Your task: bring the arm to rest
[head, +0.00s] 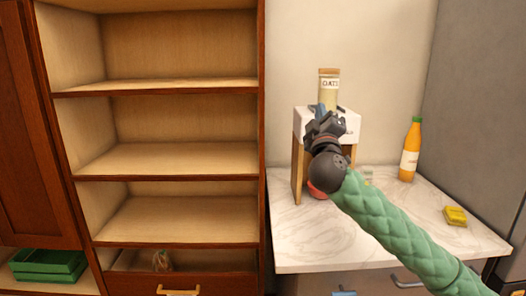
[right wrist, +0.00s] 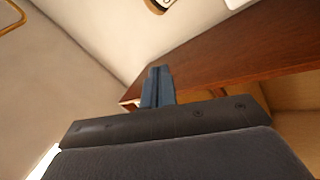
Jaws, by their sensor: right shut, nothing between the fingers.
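My right arm, in a green quilted sleeve, reaches up from the lower right in the head view. Its dark gripper (head: 320,112) is in front of the small wooden stand with a white top (head: 300,125), over the counter. In the right wrist view the blue fingers (right wrist: 158,86) are together with nothing between them. I cannot tell from these views whether the gripper touches the stand. My left gripper does not show clearly.
On the marble counter (head: 300,245) are an orange bottle (head: 411,150), a yellow block (head: 455,215) and a red item (head: 317,190) partly hidden by my arm. An oats jar (head: 329,88) stands on the stand. Left are mostly empty shelves (head: 180,158) and a green crate (head: 48,265).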

